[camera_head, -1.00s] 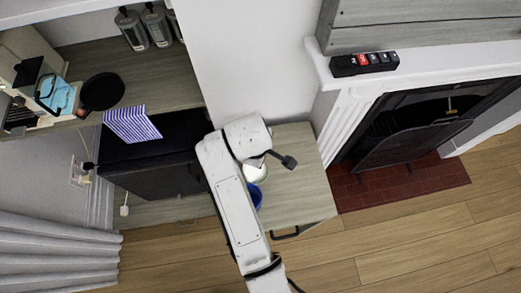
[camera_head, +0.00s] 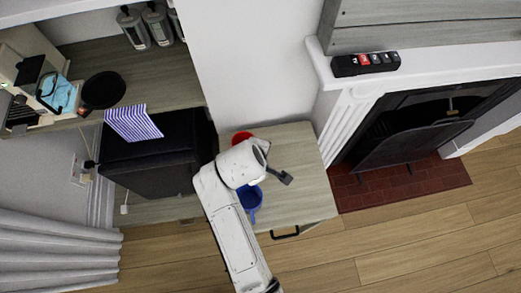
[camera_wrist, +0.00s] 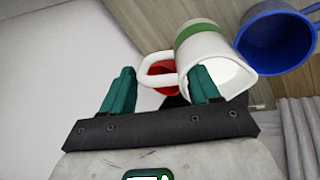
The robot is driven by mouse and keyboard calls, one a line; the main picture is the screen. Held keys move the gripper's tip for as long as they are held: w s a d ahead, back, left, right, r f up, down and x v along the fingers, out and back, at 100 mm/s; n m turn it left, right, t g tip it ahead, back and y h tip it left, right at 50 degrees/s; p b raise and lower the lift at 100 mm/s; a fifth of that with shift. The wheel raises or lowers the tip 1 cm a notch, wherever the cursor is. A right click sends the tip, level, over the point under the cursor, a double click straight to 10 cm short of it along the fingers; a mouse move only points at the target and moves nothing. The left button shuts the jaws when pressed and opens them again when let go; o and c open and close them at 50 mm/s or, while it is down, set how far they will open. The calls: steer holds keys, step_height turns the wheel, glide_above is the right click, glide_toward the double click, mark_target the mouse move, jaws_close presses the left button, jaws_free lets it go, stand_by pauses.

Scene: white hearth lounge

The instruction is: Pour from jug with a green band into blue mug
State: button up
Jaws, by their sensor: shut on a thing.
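The white jug with a green band (camera_wrist: 203,45) is in the wrist view, its handle between the teal fingers of my gripper (camera_wrist: 160,88). My gripper is shut on the jug. The jug's open mouth faces the lower right of that view, beside the blue mug (camera_wrist: 275,42). How far the jug tilts, and whether anything flows, I cannot tell. In the head view the blue mug (camera_head: 249,199) stands on the wooden cabinet top, partly covered by my arm. My arm hides most or all of the jug there.
A red object (camera_head: 242,136) sits at the back of the cabinet top (camera_head: 300,195); it also shows behind the jug handle in the wrist view (camera_wrist: 163,72). A black box-like unit (camera_head: 160,160) stands to the left. The cabinet top's right side is clear.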

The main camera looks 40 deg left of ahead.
steer(key=shift+s+f+t, duration=0.1)
steer(key=shift+f+t, duration=0.2)
steer(key=shift+f, duration=0.5)
steer(key=shift+s+d+r+t+y, duration=0.1)
steer(key=shift+s+r+t+y, duration=0.1)
steer(key=shift+r+t, duration=0.35)
steer(key=shift+s+d+r+t+y, duration=0.1)
steer(key=shift+r+t+y, duration=0.2)
steer(key=shift+r, duration=0.45)
steer(key=shift+f+t+b, duration=0.1)
steer(key=shift+t+b, duration=0.15)
steer(key=shift+b, duration=0.1)
steer(key=shift+s+f+t+b, duration=0.2)
steer(key=shift+t+b, duration=0.2)
steer(key=shift+b, duration=0.3)
steer(key=shift+d+r, duration=0.1)
steer(key=shift+r, duration=0.05)
